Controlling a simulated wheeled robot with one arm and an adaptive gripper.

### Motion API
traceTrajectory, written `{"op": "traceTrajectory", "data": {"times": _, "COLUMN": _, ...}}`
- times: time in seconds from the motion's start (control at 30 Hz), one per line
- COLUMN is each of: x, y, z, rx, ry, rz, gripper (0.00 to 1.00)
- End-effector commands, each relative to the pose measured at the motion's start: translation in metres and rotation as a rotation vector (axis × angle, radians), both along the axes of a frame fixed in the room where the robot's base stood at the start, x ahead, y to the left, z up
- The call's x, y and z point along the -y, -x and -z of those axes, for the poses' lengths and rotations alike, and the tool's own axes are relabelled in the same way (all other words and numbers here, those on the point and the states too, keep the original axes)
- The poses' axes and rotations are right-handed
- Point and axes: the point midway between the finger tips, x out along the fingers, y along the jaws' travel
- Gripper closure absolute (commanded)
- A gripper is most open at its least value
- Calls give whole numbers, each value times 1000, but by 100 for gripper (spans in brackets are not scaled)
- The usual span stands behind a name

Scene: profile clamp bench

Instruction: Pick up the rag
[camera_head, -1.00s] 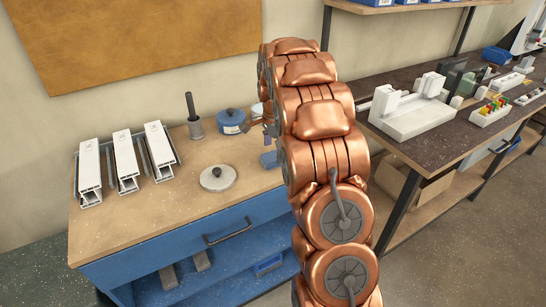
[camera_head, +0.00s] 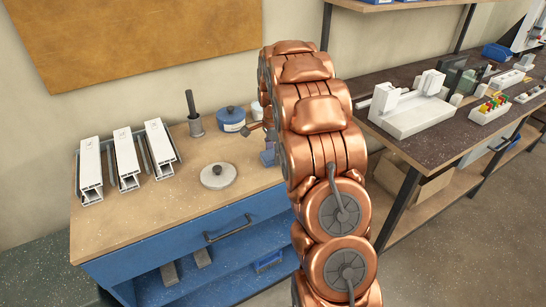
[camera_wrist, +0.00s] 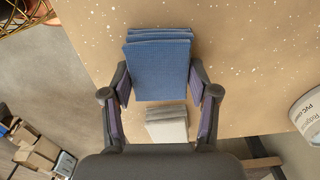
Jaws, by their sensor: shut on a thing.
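A folded blue rag (camera_wrist: 158,70) with several layers shows in the wrist view, between the two fingers of my gripper (camera_wrist: 158,88). The fingers are shut on its left and right sides. In the head view a small patch of the blue rag (camera_head: 268,157) shows left of my copper-coloured arm, over the right part of the wooden bench top. My arm hides most of the gripper there. I cannot tell how far the rag is above the bench.
A pale folded block (camera_wrist: 167,126) lies below the rag in the wrist view. A PVC-labelled tin (camera_wrist: 310,115) is to the right. In the head view, a blue-lidded tin (camera_head: 231,118), a round grey disc (camera_head: 218,176) and white profiles (camera_head: 126,160) stand on the bench (camera_head: 165,210).

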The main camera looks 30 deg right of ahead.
Motion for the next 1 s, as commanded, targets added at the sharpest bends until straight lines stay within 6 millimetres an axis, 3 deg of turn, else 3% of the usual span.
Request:
{"op": "traceTrajectory", "data": {"times": 0.37, "x": 0, "y": 0, "z": -4, "rx": 2, "ry": 0, "rz": 0, "gripper": 73}}
{"op": "traceTrajectory", "data": {"times": 0.73, "x": 1, "y": -1, "z": -34, "rx": 4, "ry": 2, "rz": 0, "gripper": 73}}
{"op": "traceTrajectory", "data": {"times": 1.0, "x": -7, "y": 14, "z": -37, "rx": 1, "ry": 0, "rz": 0, "gripper": 73}}
